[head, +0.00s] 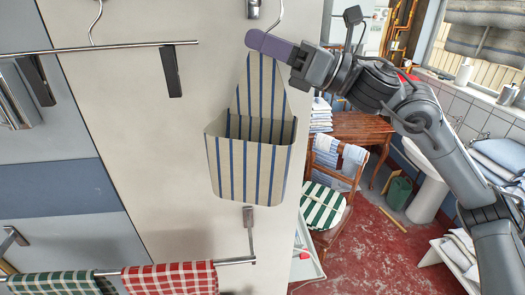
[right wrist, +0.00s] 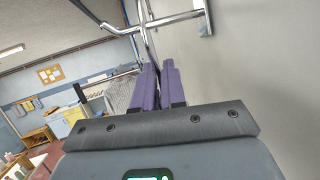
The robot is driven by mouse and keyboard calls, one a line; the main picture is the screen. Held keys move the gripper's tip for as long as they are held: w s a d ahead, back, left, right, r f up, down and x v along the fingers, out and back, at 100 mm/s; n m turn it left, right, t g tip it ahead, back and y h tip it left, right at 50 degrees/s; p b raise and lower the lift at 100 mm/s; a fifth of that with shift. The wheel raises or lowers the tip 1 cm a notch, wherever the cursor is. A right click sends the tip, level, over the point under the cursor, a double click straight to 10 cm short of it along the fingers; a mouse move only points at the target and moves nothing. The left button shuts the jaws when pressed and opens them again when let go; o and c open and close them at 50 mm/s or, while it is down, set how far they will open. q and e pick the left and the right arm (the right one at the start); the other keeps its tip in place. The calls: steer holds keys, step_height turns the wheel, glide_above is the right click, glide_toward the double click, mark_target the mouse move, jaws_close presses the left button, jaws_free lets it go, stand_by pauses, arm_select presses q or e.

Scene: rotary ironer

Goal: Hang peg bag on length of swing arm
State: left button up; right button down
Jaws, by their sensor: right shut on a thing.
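The peg bag (head: 250,165) is beige with blue stripes, has an open-topped pocket and hangs upright in front of the pale panel. My right gripper (head: 270,46) is shut on its hook, just above the pointed top; the hook's wire curves up beyond the purple fingers. In the right wrist view the fingers (right wrist: 158,88) grip the upright wire, near a chrome bar (right wrist: 165,20). A straight metal bar (head: 110,47) runs at the upper left of the head view, apart from the bag; I cannot tell whether it is the swing arm. My left gripper is not in view.
A lower rail (head: 236,262) carries a red checked cloth (head: 170,278) and a green checked cloth (head: 65,283) below the bag. A wire hook (head: 94,22) stands above the upper bar. A chair (head: 330,185) and a basin (head: 425,158) stand back right.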

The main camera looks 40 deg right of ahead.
steer(key=shift+s+d+r, duration=0.1)
steer(key=shift+s+r, duration=0.05)
steer(key=shift+s+d+r, duration=0.25)
steer(key=shift+s+r, duration=0.1)
stand_by(0.5)
steer(key=s+d+b, duration=0.4)
steer(key=s+b, duration=0.1)
steer(key=b, duration=0.2)
steer(key=shift+s, duration=0.3)
stand_by(0.6)
steer(key=shift+d, duration=0.1)
steer(key=shift+r, duration=0.1)
stand_by(0.4)
